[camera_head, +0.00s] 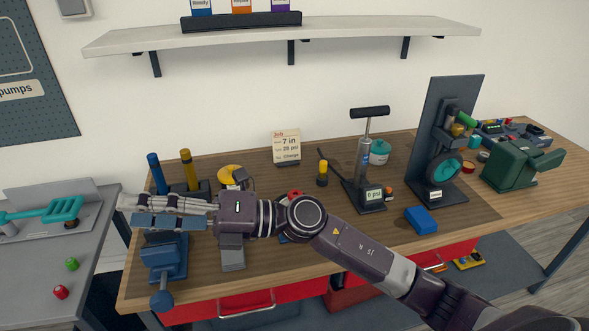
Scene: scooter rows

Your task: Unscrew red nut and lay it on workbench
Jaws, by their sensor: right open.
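My right gripper (132,211) reaches across the wooden workbench (330,258) from the right, its fingers pointing left above a blue vise (165,262). It is open, and I see nothing held between the fingers. A small red nut-like piece (60,292) lies on the grey side table at the left, near a similar green piece (71,264). Another red part (295,194) shows just behind my right forearm, mostly hidden, so I cannot tell what it is. Whatever lies behind the gripper is hidden. My left gripper is out of view.
A blue and a yellow post (188,170) stand behind my gripper. A pump with a gauge (368,165), a dark upright stand with a wheel (443,140), a blue block (421,220) and a green vise (520,165) fill the right side. The front middle is fairly clear.

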